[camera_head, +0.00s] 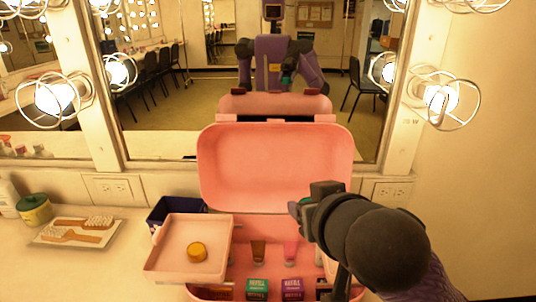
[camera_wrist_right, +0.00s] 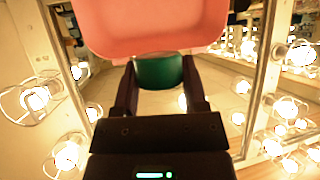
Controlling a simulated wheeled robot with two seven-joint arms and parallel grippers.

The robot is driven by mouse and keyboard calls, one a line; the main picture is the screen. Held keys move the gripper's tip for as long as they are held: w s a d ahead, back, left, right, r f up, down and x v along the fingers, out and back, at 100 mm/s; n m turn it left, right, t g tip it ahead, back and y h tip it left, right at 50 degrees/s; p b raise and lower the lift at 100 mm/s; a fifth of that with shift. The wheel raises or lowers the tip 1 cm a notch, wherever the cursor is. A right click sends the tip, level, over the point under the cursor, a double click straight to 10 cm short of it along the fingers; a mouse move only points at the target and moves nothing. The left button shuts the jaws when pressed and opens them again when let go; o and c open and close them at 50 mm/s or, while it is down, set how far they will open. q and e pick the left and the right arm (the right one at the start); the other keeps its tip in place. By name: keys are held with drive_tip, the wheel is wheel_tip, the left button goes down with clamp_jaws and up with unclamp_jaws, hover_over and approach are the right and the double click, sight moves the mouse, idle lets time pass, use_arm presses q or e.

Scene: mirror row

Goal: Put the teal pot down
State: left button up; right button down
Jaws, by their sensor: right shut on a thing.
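My right gripper (camera_head: 301,207) is shut on the teal pot (camera_wrist_right: 160,72), which sits between both fingers in the right wrist view. In the head view the gripper and arm hide nearly all of the pot. The gripper is above the right part of the open pink case (camera_head: 275,168), in front of its raised lid. The case's left tray (camera_head: 180,268) is swung out and holds an amber pot (camera_head: 197,252). My arm covers most of the case's right side. My left gripper is not in view.
Inside the case stand a brown tube (camera_head: 258,251), a pink tube (camera_head: 290,252), a teal box (camera_head: 257,288) and a purple box (camera_head: 292,289). A dark blue box (camera_head: 176,211) is behind the left tray. Mirrors and caged bulbs line the back.

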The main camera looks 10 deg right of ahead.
drive_tip(key=shift+w+d+r, duration=0.1)
drive_tip(key=shift+w+r, duration=0.15)
drive_tip(key=w+d+r+m+g+h, duration=0.1)
drive_tip(key=w+d+m+g+h, duration=0.1)
drive_tip(key=w+d+m+h, duration=0.3)
drive_tip(key=w+d+r+m+g+h, duration=0.1)
drive_tip(key=w+d+m+g+h, duration=0.2)
drive_tip(key=d, duration=0.4)
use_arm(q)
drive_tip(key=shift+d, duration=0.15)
use_arm(e)
wheel_tip(320, 180, down, 12)
drive_tip(key=d+m+g+h, duration=0.2)
drive_tip(key=m+g+h, duration=0.1)
drive_tip(key=m, duration=0.3)
drive_tip(key=shift+w+d, duration=0.15)
wheel_tip(320, 180, down, 10)
drive_tip(key=b, duration=0.3)
drive_tip(key=shift+r, duration=0.2)
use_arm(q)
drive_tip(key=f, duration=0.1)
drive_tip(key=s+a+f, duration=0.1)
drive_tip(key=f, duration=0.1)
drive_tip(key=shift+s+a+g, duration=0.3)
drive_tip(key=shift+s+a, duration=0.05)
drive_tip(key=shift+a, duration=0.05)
